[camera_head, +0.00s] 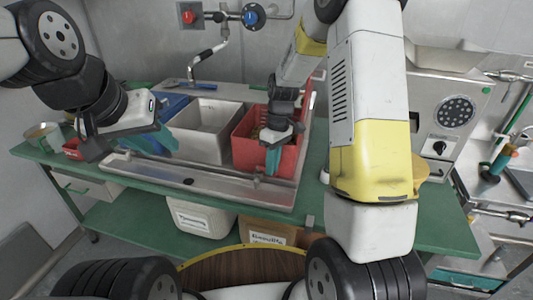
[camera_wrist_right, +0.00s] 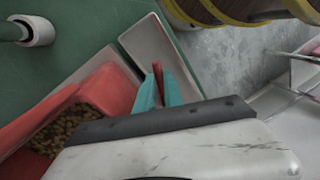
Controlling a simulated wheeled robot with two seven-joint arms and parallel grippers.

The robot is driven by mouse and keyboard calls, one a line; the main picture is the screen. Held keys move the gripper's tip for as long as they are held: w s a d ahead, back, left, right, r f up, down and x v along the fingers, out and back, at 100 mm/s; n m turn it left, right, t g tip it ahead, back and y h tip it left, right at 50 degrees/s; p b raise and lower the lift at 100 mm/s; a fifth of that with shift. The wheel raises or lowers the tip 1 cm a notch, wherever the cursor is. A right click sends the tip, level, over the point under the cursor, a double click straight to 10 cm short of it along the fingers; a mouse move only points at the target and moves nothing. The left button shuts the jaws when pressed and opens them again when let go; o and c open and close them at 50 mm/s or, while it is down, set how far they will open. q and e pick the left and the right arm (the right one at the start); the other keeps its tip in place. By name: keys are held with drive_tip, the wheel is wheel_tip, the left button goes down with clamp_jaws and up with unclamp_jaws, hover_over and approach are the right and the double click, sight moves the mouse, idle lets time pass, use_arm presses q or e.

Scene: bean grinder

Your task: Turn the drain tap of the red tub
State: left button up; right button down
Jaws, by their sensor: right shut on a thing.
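The red tub (camera_head: 277,163) sits in the right part of the metal sink unit. Its red wall also shows in the right wrist view (camera_wrist_right: 108,88), with brown bean-like pieces (camera_wrist_right: 68,122) inside. My right gripper (camera_head: 272,162) is at the front of the red tub. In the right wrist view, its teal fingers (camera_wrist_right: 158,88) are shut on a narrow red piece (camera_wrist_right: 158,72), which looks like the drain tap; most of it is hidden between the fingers. My left gripper (camera_head: 152,143) hangs over the sink's left front, its teal fingers apart and empty.
A grey-white tub (camera_head: 207,125) stands left of the red tub, and a blue one (camera_head: 170,105) is behind my left gripper. A metal trough (camera_head: 190,182) runs along the front. Labelled bins (camera_head: 200,218) stand below. A machine with a dial (camera_head: 440,125) is on the right.

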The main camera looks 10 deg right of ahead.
idle(0.3)
drive_tip(key=shift+w+d+n, duration=0.15)
drive_tip(key=shift+w+n, duration=0.15)
drive_tip(key=shift+n, duration=0.4)
drive_tip(key=c, duration=1.7)
unclamp_jaws()
drive_tip(key=shift+w+d+r, duration=0.15)
drive_tip(key=shift+w+r, duration=0.05)
drive_tip(key=shift+r, duration=1.1)
drive_tip(key=shift+w+d+r, duration=0.15)
drive_tip(key=shift+w+r, duration=0.05)
drive_tip(key=shift+r, duration=1.1)
drive_tip(key=shift+w+d+r, duration=0.15)
drive_tip(key=shift+w+r, duration=0.05)
drive_tip(key=shift+r, duration=1.1)
